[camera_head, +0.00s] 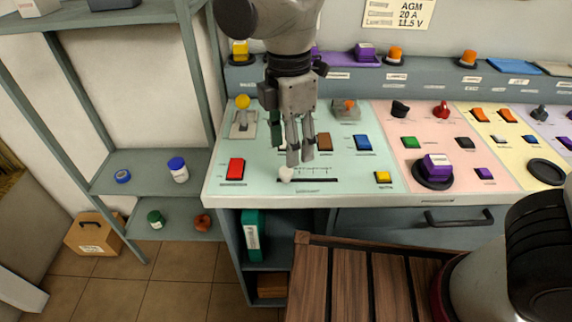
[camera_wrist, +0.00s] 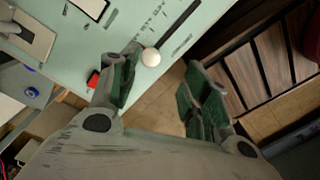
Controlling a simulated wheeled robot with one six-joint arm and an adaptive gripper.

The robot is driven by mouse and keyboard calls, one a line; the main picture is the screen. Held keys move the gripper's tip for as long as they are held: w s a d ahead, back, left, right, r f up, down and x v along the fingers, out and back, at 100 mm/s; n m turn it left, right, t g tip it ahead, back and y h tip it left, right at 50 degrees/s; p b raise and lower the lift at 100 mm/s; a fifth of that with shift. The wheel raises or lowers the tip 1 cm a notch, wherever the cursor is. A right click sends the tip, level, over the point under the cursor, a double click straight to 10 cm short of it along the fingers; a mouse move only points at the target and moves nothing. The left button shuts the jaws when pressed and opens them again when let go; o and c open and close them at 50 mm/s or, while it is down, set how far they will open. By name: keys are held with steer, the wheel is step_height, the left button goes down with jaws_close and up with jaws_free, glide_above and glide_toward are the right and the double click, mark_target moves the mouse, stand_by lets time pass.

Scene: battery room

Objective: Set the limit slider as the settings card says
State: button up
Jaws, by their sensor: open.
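The limit slider is a white round knob (camera_head: 285,174) at the left end of a dark slot (camera_head: 318,180) with scale marks above it, near the panel's front edge. The scale figures are too small to read. The settings card (camera_head: 397,12) on the back wall reads AGM, 20 A and 11.5 V; its row names are blurred. My gripper (camera_head: 300,156) is open and empty, pointing down just behind and right of the knob. In the wrist view the knob (camera_wrist: 151,57) shows between my fingertips (camera_wrist: 164,62), closer to the left finger. I cannot tell whether they touch.
A red button (camera_head: 235,169) stands left of the knob, a yellow-topped lever (camera_head: 242,103) behind it. Brown (camera_head: 324,142), blue (camera_head: 363,143) and yellow (camera_head: 383,177) buttons stand to the right. A slatted wooden surface (camera_head: 345,280) lies below the panel front.

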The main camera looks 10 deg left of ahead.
mark_target(286, 170)
steer(key=shift+w+a+r+n, duration=0.15)
steer(key=shift+a+r+n, duration=0.25)
steer(key=shift+n, duration=0.4)
steer(key=shift+a+n, duration=0.15)
steer(key=shift+n, duration=0.75)
steer(key=shift+f, duration=0.25)
step_height(286, 170, down, 7)
steer(key=shift+w+f, duration=0.1)
steer(key=shift+f, duration=0.1)
jaws_close()
